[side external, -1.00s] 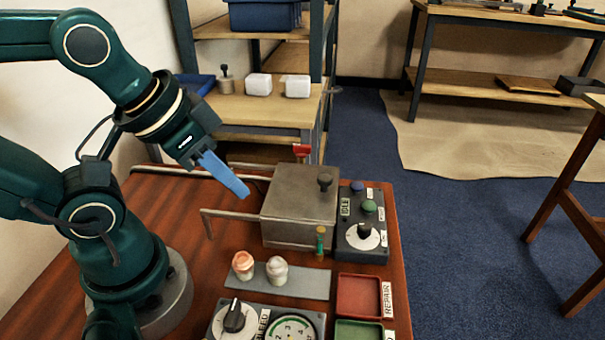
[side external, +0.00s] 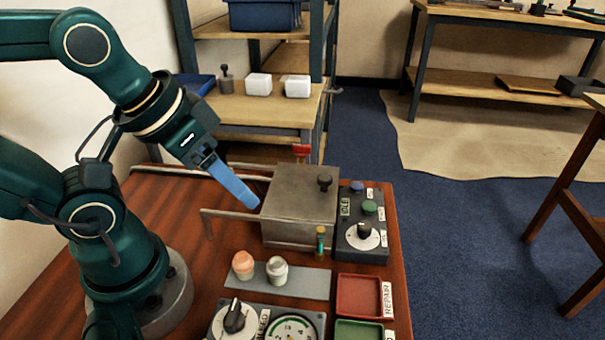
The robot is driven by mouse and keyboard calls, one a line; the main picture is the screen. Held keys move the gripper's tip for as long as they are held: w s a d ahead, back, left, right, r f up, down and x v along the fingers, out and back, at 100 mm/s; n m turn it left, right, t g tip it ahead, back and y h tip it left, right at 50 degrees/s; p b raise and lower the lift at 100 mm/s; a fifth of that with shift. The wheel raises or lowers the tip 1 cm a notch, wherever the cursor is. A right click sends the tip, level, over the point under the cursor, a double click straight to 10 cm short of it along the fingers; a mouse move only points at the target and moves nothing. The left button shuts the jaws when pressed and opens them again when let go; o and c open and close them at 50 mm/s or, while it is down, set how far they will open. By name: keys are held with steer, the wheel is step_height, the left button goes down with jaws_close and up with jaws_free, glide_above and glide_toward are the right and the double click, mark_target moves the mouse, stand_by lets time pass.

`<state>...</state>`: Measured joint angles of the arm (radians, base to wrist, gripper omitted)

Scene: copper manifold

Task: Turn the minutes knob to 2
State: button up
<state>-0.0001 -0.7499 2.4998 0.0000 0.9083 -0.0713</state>
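A dark control box (side external: 347,251) stands to the right of the metal box. It carries a black knob (side external: 364,229) on a white dial (side external: 370,241), with a green button (side external: 369,207) and a blue button (side external: 357,186) above. The dial's markings are too small to read. Another black knob (side external: 235,316) on a white dial sits on a panel at the front, beside a round gauge (side external: 293,329). I cannot tell by label which is the minutes knob. My gripper (side external: 254,203) is above the left edge of the metal box, apart from both knobs. Its blue fingers overlap in this view, so its opening is unclear.
The metal box (side external: 290,190) with a dark top knob lies between my gripper and the control box. Pipes (side external: 228,213) run to its left. Two small capped pieces (side external: 276,270) stand on a grey strip. Red (side external: 358,295) and green (side external: 356,331) trays are at the front right.

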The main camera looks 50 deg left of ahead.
steer(key=w+r+n, duration=0.5)
steer(key=n, duration=0.2)
steer(key=n+g, duration=0.4)
steer(key=n, duration=0.4)
glide_above(365, 224)
steer(key=a, duration=0.2)
step_height(365, 224, down, 5)
steer(key=shift+g, duration=0.8)
steer(key=f, duration=0.3)
steer(key=d+f, duration=0.1)
steer(key=f, duration=0.2)
steer(key=d+f, duration=0.1)
steer(key=f, duration=0.3)
steer(key=shift+f, duration=0.6)
jaws_close()
